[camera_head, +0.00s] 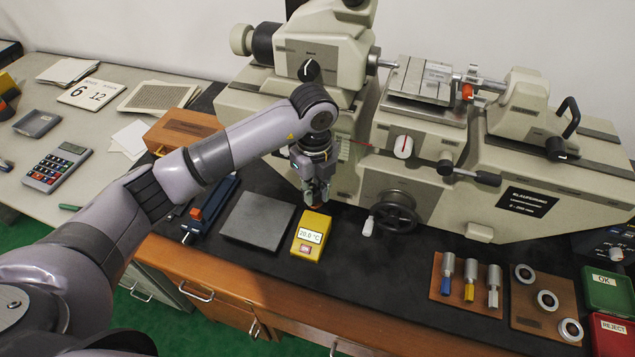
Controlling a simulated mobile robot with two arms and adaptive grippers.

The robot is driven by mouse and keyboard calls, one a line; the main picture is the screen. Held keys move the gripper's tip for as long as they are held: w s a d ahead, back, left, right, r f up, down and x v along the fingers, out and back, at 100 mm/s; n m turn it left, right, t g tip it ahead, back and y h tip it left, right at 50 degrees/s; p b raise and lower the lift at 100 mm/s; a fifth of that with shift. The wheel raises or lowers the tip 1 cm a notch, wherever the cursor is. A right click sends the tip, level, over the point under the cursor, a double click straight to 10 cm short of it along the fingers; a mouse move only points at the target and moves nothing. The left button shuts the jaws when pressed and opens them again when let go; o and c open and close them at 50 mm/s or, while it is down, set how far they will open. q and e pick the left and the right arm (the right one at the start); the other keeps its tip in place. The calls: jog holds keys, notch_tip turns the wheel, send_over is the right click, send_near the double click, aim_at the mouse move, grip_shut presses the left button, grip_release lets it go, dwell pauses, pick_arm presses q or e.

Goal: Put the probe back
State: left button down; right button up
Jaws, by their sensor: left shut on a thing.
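My left gripper (316,198) reaches in from the left and points down just above the top end of the yellow thermometer (308,239). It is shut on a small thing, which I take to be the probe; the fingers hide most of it. A little dark and reddish shape shows at the fingertips, too small to make out. The thermometer lies on the black bench top and its display reads 20.0 °C. I cannot tell whether the held thing touches it. My right gripper is not in view.
The large beige measuring machine (520,150) stands close behind the gripper. A grey plate (258,220) lies left of the thermometer. At right are plug gauges on a wooden board (480,300), rings on another board (532,322), and green (605,290) and red (610,335) bins.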

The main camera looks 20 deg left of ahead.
pick_arm(q)
jog(key=shift+w+f+n, duration=0.1)
jog(key=shift+w+n, duration=0.05)
jog(key=shift+n, duration=0.25)
jog(key=b, duration=0.4)
send_over(315, 219)
notch_tip(315, 219, down, 6)
jog(key=shift+r, duration=0.1)
jog(key=shift+f+b, duration=0.4)
jog(key=shift+f, duration=0.35)
dwell(0.8)
jog(key=c, duration=1.4)
grip_release()
jog(key=shift+d+r+p, duration=0.1)
jog(key=shift+r+p, duration=2.65)
jog(key=shift+r, duration=1.6)
